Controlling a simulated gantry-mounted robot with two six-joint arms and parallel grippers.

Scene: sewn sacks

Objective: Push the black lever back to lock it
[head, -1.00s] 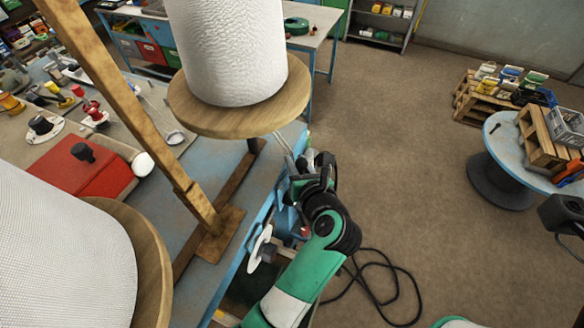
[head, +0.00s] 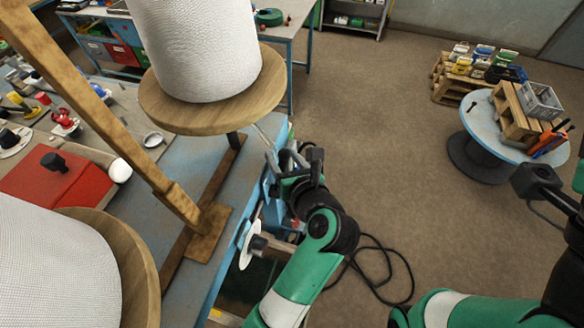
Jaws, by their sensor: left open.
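My left gripper (head: 283,160) is open beside the right edge of the blue workbench (head: 205,155), near the wooden disc under the upper white cone. Its grey fingers point up and left, with nothing seen between them. I cannot clearly make out a black lever; what lies right at the fingertips is small and partly hidden by the gripper. A black knob (head: 53,162) stands on a red box (head: 60,185) on the bench at left, away from the gripper. My right arm shows at the right, but its fingers are not seen.
Large white thread cones (head: 195,45) and (head: 50,270) sit on wooden discs. A slanted wooden post (head: 110,125) crosses the bench. A white disc (head: 247,245) is at the bench's side. A round table (head: 482,128) with crates stands at right; open floor lies between.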

